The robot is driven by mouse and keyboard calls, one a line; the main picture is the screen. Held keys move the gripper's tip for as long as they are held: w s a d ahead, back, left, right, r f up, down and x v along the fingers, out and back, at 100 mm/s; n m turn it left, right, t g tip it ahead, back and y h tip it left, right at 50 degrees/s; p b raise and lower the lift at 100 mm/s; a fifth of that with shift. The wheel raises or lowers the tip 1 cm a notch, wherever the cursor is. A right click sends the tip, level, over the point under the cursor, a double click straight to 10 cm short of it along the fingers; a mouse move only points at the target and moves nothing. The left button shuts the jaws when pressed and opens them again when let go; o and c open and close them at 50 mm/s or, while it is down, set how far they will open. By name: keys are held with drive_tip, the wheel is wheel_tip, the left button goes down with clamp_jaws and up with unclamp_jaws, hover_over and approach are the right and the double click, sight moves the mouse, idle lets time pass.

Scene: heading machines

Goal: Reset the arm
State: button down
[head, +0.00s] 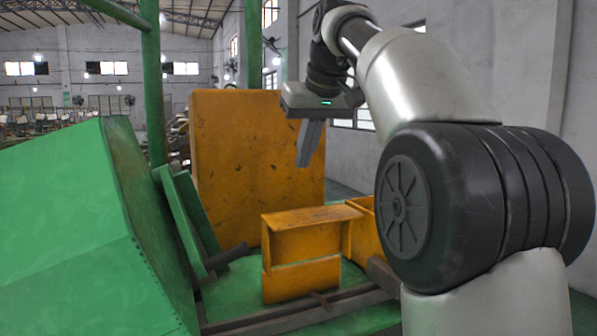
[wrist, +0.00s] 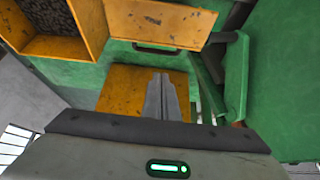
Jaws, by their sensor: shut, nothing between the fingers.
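My arm rises at the right of the head view and bends over to the left. My gripper (head: 304,160) hangs from it, fingers pointing down, in front of the tall orange panel and above the orange box. The two fingers are together with nothing between them. In the wrist view my gripper (wrist: 163,84) also shows shut and empty, its fingers over an orange surface. It appears apart from the machine parts.
The orange box (head: 301,281) stands on the green machine bed below my gripper, with the tall orange panel (head: 240,150) behind. A large green housing (head: 70,230) fills the left. A green post (head: 153,80) stands behind it. Open air surrounds the gripper.

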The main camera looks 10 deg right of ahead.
drive_tip(key=s+a+f+m+p, duration=0.15)
drive_tip(key=s+f, duration=0.25)
drive_tip(key=s, duration=0.9)
drive_tip(key=s+f+h+p, duration=0.1)
drive_tip(key=s+f, duration=1.6)
drive_tip(key=f, duration=0.2)
drive_tip(key=shift+d+f+m, duration=0.3)
drive_tip(key=shift+m, duration=0.05)
